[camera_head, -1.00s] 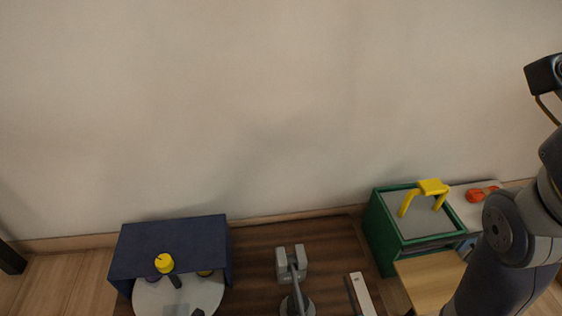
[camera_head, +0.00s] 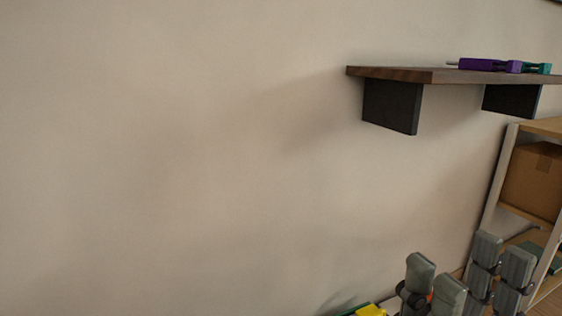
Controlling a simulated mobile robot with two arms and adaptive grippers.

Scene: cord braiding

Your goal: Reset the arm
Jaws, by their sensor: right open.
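My right gripper (camera_head: 467,276) is at the lower right, pointing up. Its grey fingers are spread apart, with the wall and shelving behind them. I see nothing held between them. The fingers cover part of the scene behind, and the lower part of the gripper is cut off by the bottom edge. My left gripper is not in view.
A brown wall shelf (camera_head: 395,74) on dark brackets carries a purple tool (camera_head: 488,65) and a teal one (camera_head: 536,68). A rack with a cardboard box (camera_head: 534,180) stands at right. A yellow handle (camera_head: 370,310) shows at the bottom edge. Bare wall fills the left.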

